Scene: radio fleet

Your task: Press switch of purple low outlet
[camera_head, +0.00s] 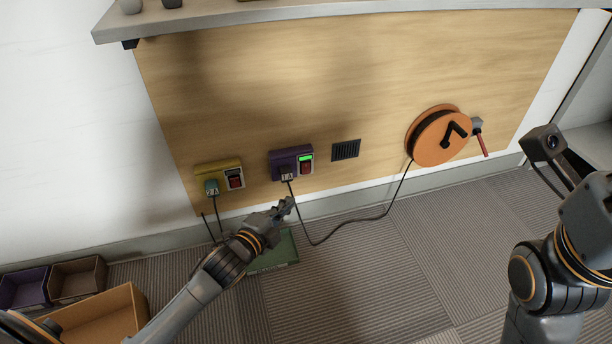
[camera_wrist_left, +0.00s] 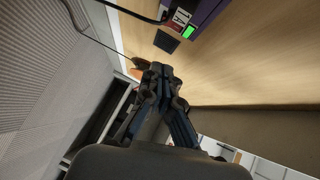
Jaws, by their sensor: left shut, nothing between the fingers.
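The purple low outlet (camera_head: 283,158) is mounted low on the wooden wall panel, with a dark plug marked 1A in its left half. A green light (camera_head: 306,158) glows at its upper right, above a red switch (camera_head: 306,168). The outlet also shows at the top of the left wrist view (camera_wrist_left: 208,12), with its green light. My left gripper (camera_head: 286,205) is shut and empty, below the outlet and apart from it. Its closed fingers show in the left wrist view (camera_wrist_left: 159,75). My right arm is at the right; its fingers do not show.
A yellow outlet (camera_head: 216,167) with a plug and red switch is to the left. A dark vent (camera_head: 346,150) and an orange cable reel (camera_head: 436,142) are to the right; a black cable hangs between reel and purple outlet. Open bins (camera_head: 105,315) stand at lower left. A shelf (camera_head: 330,12) juts above.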

